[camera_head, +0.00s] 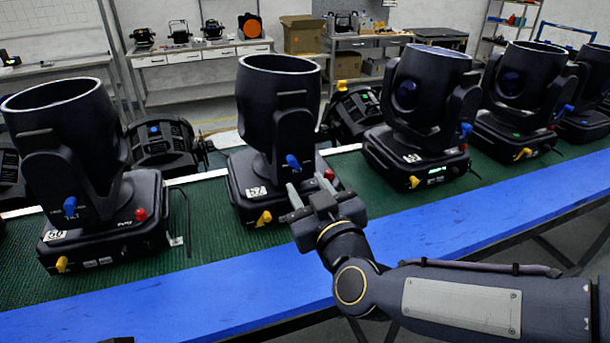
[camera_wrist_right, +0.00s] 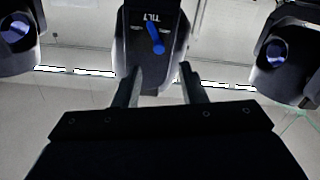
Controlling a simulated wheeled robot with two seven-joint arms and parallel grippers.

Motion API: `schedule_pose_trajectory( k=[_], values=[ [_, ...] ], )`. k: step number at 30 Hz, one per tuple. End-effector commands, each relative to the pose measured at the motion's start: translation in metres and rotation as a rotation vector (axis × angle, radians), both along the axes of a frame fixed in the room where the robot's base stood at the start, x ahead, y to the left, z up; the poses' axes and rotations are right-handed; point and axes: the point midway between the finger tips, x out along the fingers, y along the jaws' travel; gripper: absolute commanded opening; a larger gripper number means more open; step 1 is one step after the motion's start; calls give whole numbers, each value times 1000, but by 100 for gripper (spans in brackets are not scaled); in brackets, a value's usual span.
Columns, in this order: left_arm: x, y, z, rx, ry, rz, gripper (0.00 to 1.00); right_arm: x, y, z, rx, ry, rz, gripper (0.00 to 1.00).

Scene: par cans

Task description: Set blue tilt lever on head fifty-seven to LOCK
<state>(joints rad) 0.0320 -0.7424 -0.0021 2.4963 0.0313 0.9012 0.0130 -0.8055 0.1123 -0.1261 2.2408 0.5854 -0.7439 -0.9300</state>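The moving head labelled 57 (camera_head: 255,191) stands on the green bench, a black can in a yoke above a black base. Its blue tilt lever (camera_head: 293,162) is on the yoke's near side. In the right wrist view the blue lever (camera_wrist_right: 154,38) lies just below the word TILT, slanting slightly; LOCK markings are too small to read. My right gripper (camera_head: 308,186) is open and empty, in front of the lever and apart from it. In the wrist view its two fingers (camera_wrist_right: 161,74) stand below and either side of the lever. My left gripper is not in view.
A similar head (camera_head: 75,215) stands to the left and another (camera_head: 420,115) to the right, each with a blue lever. Head 57's base carries a yellow lever (camera_head: 263,218) and a red knob (camera_head: 329,175). The blue bench edge (camera_head: 220,300) in front is mostly clear.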

Motion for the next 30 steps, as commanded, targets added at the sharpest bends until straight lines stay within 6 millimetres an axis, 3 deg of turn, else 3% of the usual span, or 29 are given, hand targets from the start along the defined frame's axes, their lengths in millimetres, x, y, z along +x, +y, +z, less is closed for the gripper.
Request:
schedule_pose_trajectory(
  k=[15,27,30],
  values=[
    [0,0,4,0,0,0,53,65,21,1,-8,-9,-8,37],
    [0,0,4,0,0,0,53,74,24,1,-5,-10,-7,37],
    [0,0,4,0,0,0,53,74,24,1,-5,-10,-7,24]
  ],
)
